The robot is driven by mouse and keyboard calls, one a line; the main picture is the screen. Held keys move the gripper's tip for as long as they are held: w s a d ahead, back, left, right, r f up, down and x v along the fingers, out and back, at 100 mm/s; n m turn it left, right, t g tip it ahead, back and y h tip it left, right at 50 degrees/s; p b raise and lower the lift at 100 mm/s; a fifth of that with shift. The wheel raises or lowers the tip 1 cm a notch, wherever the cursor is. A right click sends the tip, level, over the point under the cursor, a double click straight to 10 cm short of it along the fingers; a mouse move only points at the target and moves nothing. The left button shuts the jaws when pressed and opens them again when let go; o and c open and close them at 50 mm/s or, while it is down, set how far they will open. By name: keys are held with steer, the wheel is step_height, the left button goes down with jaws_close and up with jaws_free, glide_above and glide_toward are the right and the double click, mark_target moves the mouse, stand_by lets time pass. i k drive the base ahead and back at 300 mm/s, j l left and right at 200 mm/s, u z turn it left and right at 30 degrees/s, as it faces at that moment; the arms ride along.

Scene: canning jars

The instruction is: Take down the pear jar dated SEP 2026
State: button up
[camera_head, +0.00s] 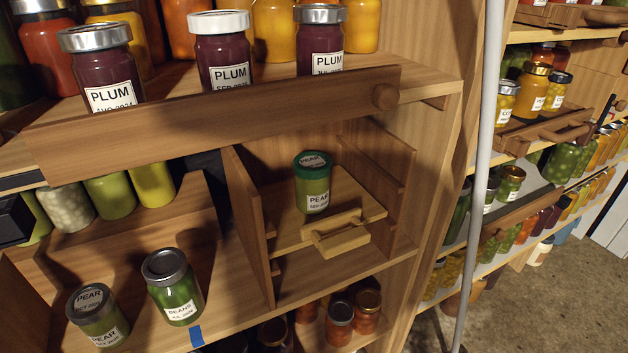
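A green jar (312,183) with a dark green lid stands upright on a small pull-out wooden board (345,208) inside a cubby. Its label reads PEAR, with a date line too small to read surely. Another pear jar (97,315) with a grey lid stands at the lower left on the shelf below. Its lid also carries a PEAR label, and the date there is too small to read surely.
A beans jar (174,287) stands right of the lower pear jar. Plum jars (223,50) line the upper shelf behind a wooden front rail (215,120). A wooden handle (338,235) fronts the board. A pale pole (484,150) rises right of the cubby. Floor (560,290) is clear at lower right.

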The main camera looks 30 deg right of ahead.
mark_target(312, 170)
steer(key=k+l+u, duration=0.1)
steer(key=l, duration=0.25)
steer(key=k+l+u, duration=0.1)
steer(key=k+l, duration=0.15)
steer(key=l, duration=0.15)
steer(key=k+l+u, duration=0.1)
steer(key=l, duration=0.25)
steer(key=k+l+u, duration=0.1)
steer(key=k+l, duration=0.15)
steer(key=l+u, duration=0.2)
steer(key=l, duration=0.85)
